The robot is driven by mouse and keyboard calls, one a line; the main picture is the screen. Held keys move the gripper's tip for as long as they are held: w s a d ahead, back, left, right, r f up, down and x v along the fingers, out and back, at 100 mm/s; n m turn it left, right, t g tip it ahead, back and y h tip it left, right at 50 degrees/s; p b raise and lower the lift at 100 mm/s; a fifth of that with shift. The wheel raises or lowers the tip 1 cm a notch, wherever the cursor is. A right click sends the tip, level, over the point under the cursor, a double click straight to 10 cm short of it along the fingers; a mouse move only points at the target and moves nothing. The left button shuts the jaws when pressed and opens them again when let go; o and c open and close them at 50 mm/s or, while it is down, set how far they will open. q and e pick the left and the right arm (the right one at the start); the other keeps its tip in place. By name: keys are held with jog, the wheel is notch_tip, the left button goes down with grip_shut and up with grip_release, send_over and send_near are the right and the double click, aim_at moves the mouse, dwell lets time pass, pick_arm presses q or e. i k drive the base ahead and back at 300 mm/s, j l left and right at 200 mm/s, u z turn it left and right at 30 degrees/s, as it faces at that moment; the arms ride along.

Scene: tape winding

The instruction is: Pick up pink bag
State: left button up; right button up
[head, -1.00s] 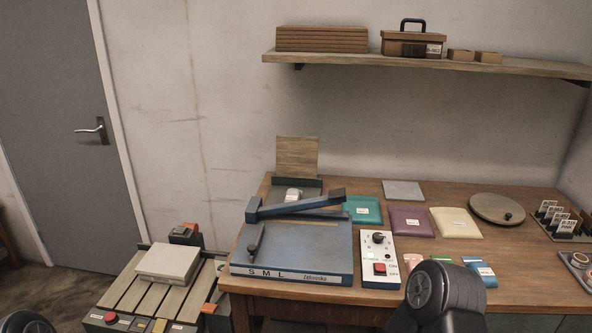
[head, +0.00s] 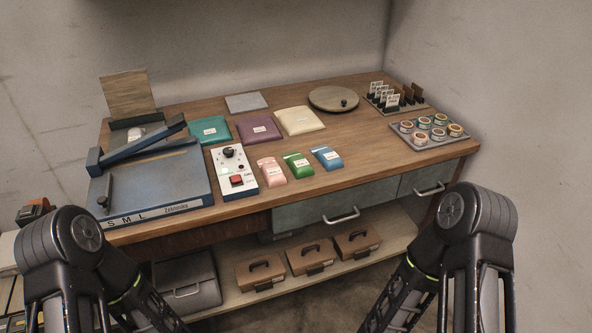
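The pink bag (head: 271,170) is a small pale pink pouch with a white label. It lies on the wooden workbench (head: 360,163), right of the white control box (head: 233,171) and left of a small green bag (head: 298,166). A small blue bag (head: 327,158) lies farther right in the same row. Both my arms show at the bottom of the head view, left and right, well below and apart from the pink bag. Neither gripper's fingertips are in the picture.
Larger teal (head: 209,130), purple (head: 258,129) and cream (head: 299,121) bags lie behind. A round turntable (head: 333,99) and a tray of tape rolls (head: 432,145) are farther right. Drawers and a lower shelf sit below.

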aim_at(273, 175)
jog(key=i+l, duration=0.15)
jog(key=l, duration=0.15)
jog(key=i+l, duration=0.15)
jog(key=l, duration=0.15)
jog(key=i+l, duration=0.1)
jog(key=l, duration=0.2)
jog(key=u, duration=1.5)
